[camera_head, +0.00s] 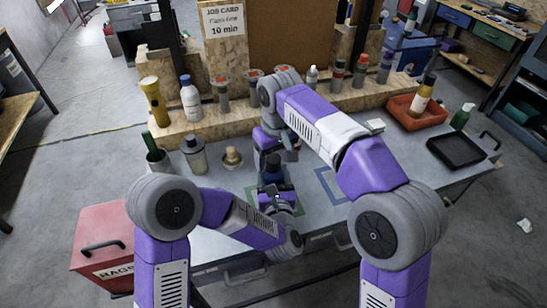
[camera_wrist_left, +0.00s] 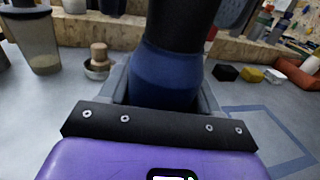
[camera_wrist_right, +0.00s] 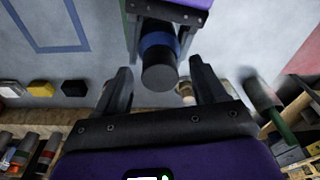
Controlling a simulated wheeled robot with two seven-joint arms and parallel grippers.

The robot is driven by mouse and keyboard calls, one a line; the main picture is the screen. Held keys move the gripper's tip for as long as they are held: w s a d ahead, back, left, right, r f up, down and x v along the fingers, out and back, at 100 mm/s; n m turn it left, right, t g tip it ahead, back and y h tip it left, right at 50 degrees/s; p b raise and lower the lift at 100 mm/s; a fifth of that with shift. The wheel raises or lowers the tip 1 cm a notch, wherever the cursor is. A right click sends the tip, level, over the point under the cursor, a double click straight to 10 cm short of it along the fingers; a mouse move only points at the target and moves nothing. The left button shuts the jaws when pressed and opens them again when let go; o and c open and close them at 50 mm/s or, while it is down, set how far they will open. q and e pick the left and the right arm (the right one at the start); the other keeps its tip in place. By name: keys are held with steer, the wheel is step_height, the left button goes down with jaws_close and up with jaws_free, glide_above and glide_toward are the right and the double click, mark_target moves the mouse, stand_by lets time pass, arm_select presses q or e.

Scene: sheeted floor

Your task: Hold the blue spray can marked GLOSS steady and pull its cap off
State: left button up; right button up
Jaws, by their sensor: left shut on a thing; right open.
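The blue spray can (camera_head: 272,173) stands over the green outlined square near the table's front; its blue body (camera_wrist_left: 165,75) also shows in the left wrist view. Its dark cap (camera_wrist_right: 158,77) faces the right wrist camera. No GLOSS marking is legible. My left gripper (camera_wrist_left: 166,92) is shut around the can's body, low down; the left gripper also shows in the head view (camera_head: 275,198). My right gripper (camera_wrist_right: 159,65) is open, with the cap showing between its fingers, apart from both; whether it is level with them in depth is unclear. The right arm partly hides the can in the head view.
A grey-lidded jar (camera_head: 194,157) and a small bowl with a wooden-handled thing (camera_head: 232,158) stand left of the can. A wooden ledge with bottles runs behind. A red bin (camera_head: 414,112) and black tray (camera_head: 457,151) are at right. The blue outlined square (camera_head: 333,185) is empty.

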mark_target(274, 158)
steer(key=shift+f, duration=0.35)
steer(key=shift+c, duration=0.4)
steer(key=c, duration=1.2)
steer(key=shift+r, duration=0.15)
steer(key=shift+r, duration=1)
steer(key=shift+r, duration=2)
arm_select(q)
steer(key=o, duration=1.6)
steer(key=shift+c, duration=0.2)
